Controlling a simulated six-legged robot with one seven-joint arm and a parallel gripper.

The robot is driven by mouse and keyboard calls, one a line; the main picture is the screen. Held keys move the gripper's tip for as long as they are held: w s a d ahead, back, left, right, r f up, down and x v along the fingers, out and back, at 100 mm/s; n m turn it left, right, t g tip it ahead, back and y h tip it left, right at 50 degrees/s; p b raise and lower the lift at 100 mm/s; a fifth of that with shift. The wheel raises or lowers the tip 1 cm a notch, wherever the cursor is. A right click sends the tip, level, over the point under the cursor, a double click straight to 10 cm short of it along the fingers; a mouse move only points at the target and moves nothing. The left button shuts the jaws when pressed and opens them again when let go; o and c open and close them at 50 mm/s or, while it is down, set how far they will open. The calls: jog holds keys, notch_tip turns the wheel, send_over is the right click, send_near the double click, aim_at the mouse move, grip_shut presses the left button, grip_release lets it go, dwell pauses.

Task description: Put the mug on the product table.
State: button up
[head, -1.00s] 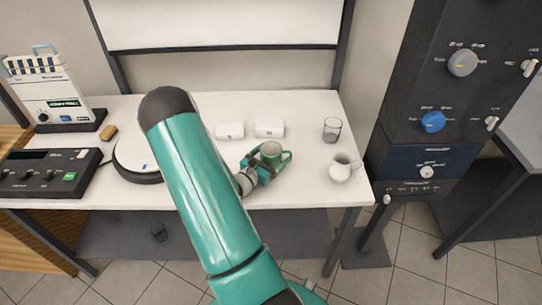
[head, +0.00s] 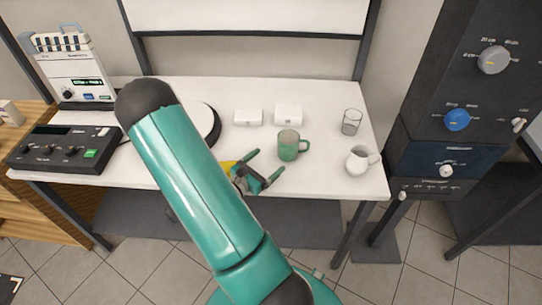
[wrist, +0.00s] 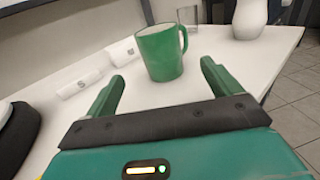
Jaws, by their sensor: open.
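The green mug (head: 289,146) stands upright on the white table (head: 325,183), its handle to the right. In the wrist view the mug (wrist: 160,54) stands just beyond my fingertips, apart from them. My gripper (head: 267,168) is open and empty, at the table's front edge, to the front left of the mug. Its two green fingers (wrist: 163,85) point toward the mug in the wrist view. I cannot tell from a label whether this white table is the product table.
Two small white boxes (head: 248,117) (head: 288,114) lie behind the mug. A clear glass (head: 351,122) and a white pitcher (head: 360,161) stand to its right. A round white-topped disc (head: 204,122) is partly hidden by my arm. A dark control box (head: 62,148) sits at left.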

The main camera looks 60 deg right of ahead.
jog(key=shift+a, duration=0.15)
jog(key=a+r+m+t+y, duration=0.3)
jog(key=a+r+m+y, duration=0.2)
jog(key=a+r, duration=0.4)
jog(key=w+a+r+m+t+y, duration=0.1)
jog(key=a+r+m+t+y, duration=0.2)
jog(key=a+r, duration=0.6)
jog(key=a+r+m+t+y, duration=0.3)
jog(key=a+r+m+y, duration=0.4)
jog(key=a, duration=1.2)
notch_tip(320, 180, up, 2)
jog(key=y, duration=0.2)
jog(key=shift+w+a+y, duration=0.25)
jog(key=shift+y, duration=0.05)
jog(key=shift+d+r+m, duration=0.1)
jog(key=shift+d+m, duration=0.1)
jog(key=shift+m, duration=0.1)
